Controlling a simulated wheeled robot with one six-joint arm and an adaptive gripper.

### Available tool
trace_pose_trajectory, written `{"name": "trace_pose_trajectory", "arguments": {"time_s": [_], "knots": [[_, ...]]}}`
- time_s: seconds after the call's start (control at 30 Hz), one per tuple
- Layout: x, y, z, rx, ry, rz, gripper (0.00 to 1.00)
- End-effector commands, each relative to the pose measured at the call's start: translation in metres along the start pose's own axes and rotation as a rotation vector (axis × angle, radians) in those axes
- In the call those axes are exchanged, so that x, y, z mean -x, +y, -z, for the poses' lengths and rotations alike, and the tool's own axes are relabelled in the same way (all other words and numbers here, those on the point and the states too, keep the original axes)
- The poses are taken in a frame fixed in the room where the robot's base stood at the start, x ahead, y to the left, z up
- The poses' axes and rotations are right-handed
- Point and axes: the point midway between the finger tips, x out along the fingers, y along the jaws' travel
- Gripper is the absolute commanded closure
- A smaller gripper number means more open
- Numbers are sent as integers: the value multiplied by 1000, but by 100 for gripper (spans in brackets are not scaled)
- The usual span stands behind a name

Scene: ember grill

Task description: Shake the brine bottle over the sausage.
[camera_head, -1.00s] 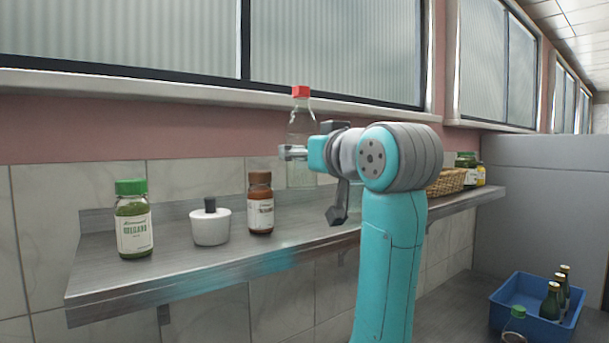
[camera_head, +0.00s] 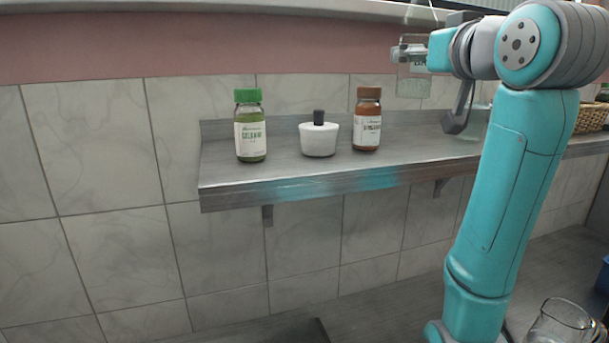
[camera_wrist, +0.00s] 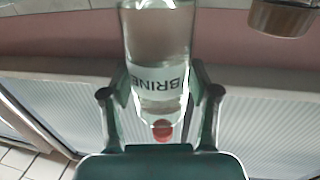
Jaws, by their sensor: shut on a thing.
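The clear brine bottle (camera_head: 414,82) is in my gripper (camera_head: 410,54), raised above the back of the shelf. No sausage shows in either view.
A metal shelf (camera_head: 290,182) holds a green-capped oregano jar (camera_head: 250,135), a white lidded pot (camera_head: 318,140) and a brown-capped jar (camera_head: 367,125). A wicker basket (camera_head: 590,118) is at the right. A glass jug (camera_head: 562,325) stands low at the bottom right.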

Motion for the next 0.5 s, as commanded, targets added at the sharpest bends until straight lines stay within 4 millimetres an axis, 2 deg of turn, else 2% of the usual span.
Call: {"name": "trace_pose_trajectory", "arguments": {"time_s": [0.5], "knots": [[0,0,-77,-1,-1,0,64]]}}
